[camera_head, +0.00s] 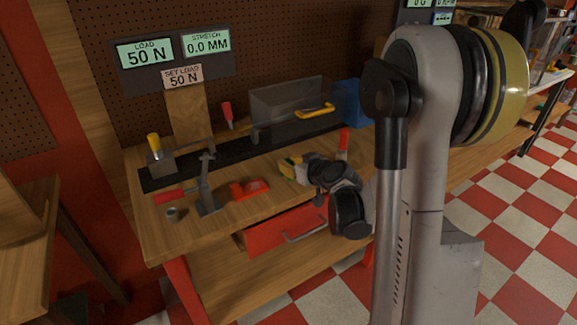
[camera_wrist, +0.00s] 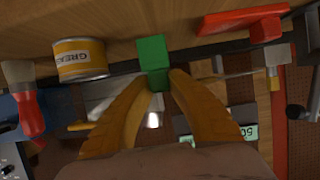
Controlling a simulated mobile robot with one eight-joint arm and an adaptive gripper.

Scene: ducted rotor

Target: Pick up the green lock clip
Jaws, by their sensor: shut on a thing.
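The green lock clip (camera_wrist: 152,60) shows in the wrist view as a small bright green block with a darker lower face. It sits between the two yellow fingertips of my gripper (camera_wrist: 160,78), which are shut on it. Part of the clip is hidden by the fingers. In the head view my gripper (camera_head: 289,168) is low over the workbench, right of the orange-red part (camera_head: 249,188). I cannot clearly make out the clip there. Whether the clip touches the bench I cannot tell.
A grease can (camera_wrist: 80,59) and a red-handled brush (camera_wrist: 27,105) are left of the clip in the wrist view. A red part (camera_wrist: 244,20) is at upper right.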

